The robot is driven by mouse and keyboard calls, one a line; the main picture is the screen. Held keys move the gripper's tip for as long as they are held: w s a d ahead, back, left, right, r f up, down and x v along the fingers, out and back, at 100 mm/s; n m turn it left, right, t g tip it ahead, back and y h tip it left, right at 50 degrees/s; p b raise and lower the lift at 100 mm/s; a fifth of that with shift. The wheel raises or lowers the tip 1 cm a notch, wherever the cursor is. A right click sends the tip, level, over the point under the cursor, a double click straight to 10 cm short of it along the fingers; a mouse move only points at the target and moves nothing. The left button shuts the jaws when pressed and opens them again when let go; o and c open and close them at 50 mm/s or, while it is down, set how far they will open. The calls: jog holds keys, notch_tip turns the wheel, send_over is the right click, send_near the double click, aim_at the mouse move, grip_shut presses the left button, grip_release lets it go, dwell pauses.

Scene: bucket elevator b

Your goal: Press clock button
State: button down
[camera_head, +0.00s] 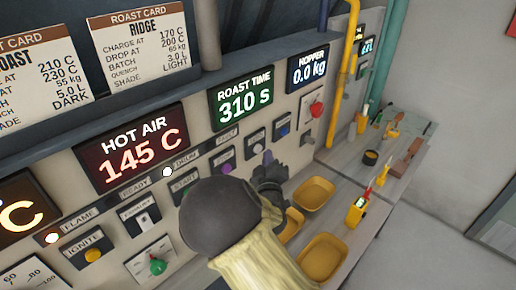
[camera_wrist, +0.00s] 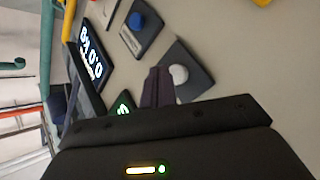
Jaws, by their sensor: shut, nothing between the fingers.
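A white round button (camera_head: 258,148) sits on a dark plate on the control panel, below the green roast time display (camera_head: 242,98). My gripper (camera_head: 267,158) is shut and empty, in front of the panel at this white button. In the wrist view, the shut fingers (camera_wrist: 159,72) lie just left of the white button (camera_wrist: 180,74); I cannot tell whether they touch it. A purple button (camera_head: 227,168) is to the left and a blue button (camera_head: 284,130) to the right. The small labels are too blurred to tell which is the clock button.
A red knob (camera_head: 317,109) is farther right, below the hopper display (camera_head: 308,66). An ignite button (camera_head: 93,254) and a green knob (camera_head: 157,266) are at the lower left. Yellow trays (camera_head: 323,257) stand on the bench below my gripper. A yellow pipe (camera_head: 345,70) runs down the right side.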

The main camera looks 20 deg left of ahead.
jog(key=shift+a, duration=0.15)
dwell(0.5)
jog(key=shift+w+a, duration=0.15)
jog(key=shift+a, duration=0.1)
jog(key=shift+w+a, duration=0.2)
jog(key=shift+a, duration=0.25)
dwell(0.9)
jog(key=shift+s+d+b, duration=0.4)
jog(key=shift+d+b, duration=0.05)
jog(key=shift+d, duration=0.4)
jog(key=s+d+b, duration=0.1)
jog(key=s+d, duration=0.1)
jog(key=d, duration=0.3)
jog(key=shift+d+b, duration=0.3)
jog(key=shift+b, duration=0.05)
jog(key=shift+s, duration=0.1)
dwell(0.6)
